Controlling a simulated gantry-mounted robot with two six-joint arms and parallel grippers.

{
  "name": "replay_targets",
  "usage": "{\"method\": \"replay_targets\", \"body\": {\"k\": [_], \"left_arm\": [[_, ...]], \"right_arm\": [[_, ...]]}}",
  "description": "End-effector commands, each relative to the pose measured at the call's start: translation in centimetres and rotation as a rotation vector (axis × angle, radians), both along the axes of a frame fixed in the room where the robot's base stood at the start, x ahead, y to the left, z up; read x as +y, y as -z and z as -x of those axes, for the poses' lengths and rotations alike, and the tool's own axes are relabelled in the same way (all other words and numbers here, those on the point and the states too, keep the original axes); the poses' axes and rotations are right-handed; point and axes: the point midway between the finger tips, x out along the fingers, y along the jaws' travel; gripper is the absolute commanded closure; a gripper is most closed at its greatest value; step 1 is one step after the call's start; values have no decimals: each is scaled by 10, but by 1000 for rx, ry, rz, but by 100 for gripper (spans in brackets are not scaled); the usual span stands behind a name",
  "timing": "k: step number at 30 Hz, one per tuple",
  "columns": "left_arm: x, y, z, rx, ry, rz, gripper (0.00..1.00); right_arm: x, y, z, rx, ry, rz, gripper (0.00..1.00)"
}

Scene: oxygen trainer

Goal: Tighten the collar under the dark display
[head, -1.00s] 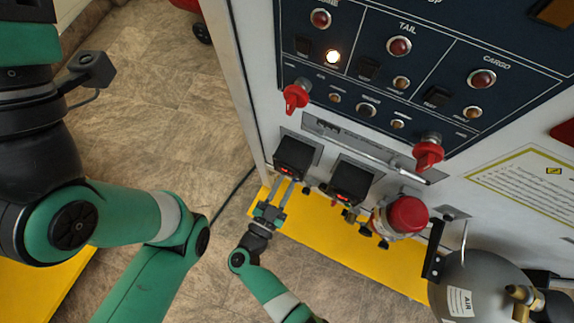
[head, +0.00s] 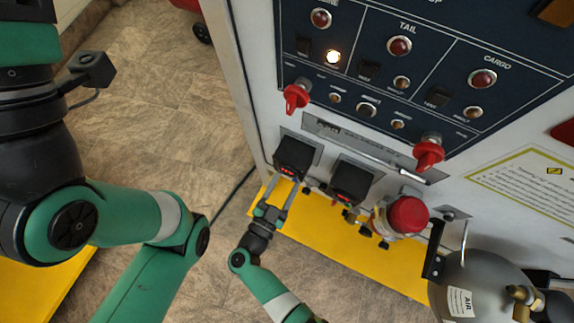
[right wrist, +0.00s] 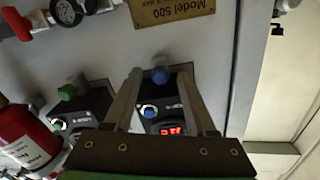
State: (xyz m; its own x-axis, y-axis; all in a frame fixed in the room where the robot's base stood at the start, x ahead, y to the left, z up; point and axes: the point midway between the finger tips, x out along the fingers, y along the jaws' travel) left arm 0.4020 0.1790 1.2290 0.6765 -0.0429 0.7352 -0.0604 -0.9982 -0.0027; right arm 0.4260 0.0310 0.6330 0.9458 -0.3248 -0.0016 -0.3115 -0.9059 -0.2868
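Two dark display boxes hang on the panel: the left box (head: 294,154) and the right box (head: 351,181) in the head view. Both show small red lights there. My right gripper (head: 282,182) is just below the left box, with its fingers apart and pointing up at it. In the right wrist view the fingers (right wrist: 161,73) stand either side of a blue knob (right wrist: 160,75) and a box with red digits (right wrist: 171,131). I see nothing clamped between them. I cannot make out the collar clearly. My left gripper is out of view.
The right box also shows a green knob (right wrist: 67,92) in the wrist view. A red-capped cylinder (head: 407,215) and a grey air tank (head: 470,285) stand to the right. Red handles (head: 296,95) project above the boxes.

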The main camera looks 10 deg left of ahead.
Motion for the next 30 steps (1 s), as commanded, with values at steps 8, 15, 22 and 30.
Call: {"method": "replay_targets", "body": {"k": [8, 15, 22, 30], "left_arm": [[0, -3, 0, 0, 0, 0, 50], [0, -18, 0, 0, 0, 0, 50], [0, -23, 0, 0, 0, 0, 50], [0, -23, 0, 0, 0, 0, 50]], "right_arm": [[3, -2, 5, -1, -2, 0, 44], [19, -4, 51, 0, -6, 3, 44], [35, -1, 97, 0, -4, 0, 44], [38, 0, 110, -1, 1, 0, 44]]}}
